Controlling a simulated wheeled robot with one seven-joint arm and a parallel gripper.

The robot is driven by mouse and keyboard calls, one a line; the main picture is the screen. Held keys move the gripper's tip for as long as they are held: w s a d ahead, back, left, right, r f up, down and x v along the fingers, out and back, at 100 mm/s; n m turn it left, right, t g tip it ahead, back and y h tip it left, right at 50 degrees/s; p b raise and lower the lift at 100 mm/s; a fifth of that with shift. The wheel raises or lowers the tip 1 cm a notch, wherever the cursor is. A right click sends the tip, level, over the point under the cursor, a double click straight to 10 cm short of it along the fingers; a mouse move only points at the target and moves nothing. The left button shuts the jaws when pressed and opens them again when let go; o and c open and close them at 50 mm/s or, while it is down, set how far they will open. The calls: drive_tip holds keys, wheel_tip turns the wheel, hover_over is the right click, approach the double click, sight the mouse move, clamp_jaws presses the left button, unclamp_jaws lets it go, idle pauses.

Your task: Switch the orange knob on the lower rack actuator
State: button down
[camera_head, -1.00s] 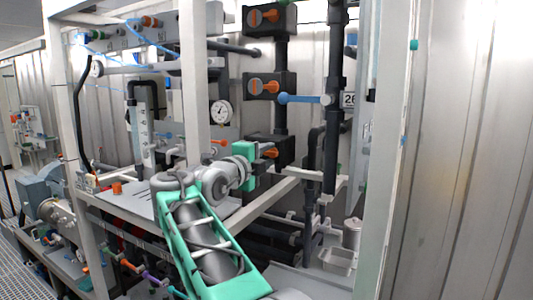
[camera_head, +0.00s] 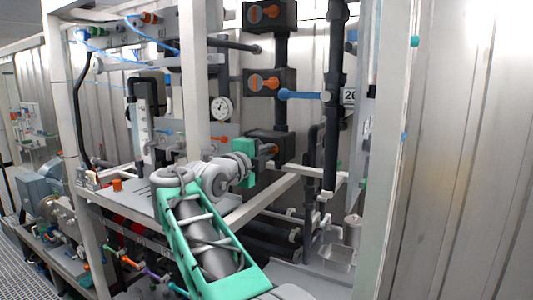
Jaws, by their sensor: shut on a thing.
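Three dark actuator boxes stand one above another on a dark vertical pipe behind the frame. The lower rack actuator (camera_head: 268,136) is the bottom one. Its orange knob (camera_head: 272,150) shows only as a small patch, with most of it hidden by my gripper. My gripper (camera_head: 263,151), at the end of my grey and green arm, is at the front of this actuator and shut on the knob. The fingertips are small and partly hidden by the green wrist part.
The middle actuator (camera_head: 262,84) and upper actuator (camera_head: 266,14) have similar orange knobs. A blue lever (camera_head: 300,96) sticks out to the right. A white upright post (camera_head: 193,90) stands left of my gripper, and a pressure gauge (camera_head: 221,109) hangs nearby.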

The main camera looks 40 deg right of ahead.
drive_tip(key=shift+f+n+b, duration=0.1)
drive_tip(key=shift+n+b, duration=1.3)
drive_tip(key=shift+n, duration=6.5)
drive_tip(key=c, duration=1.5)
unclamp_jaws()
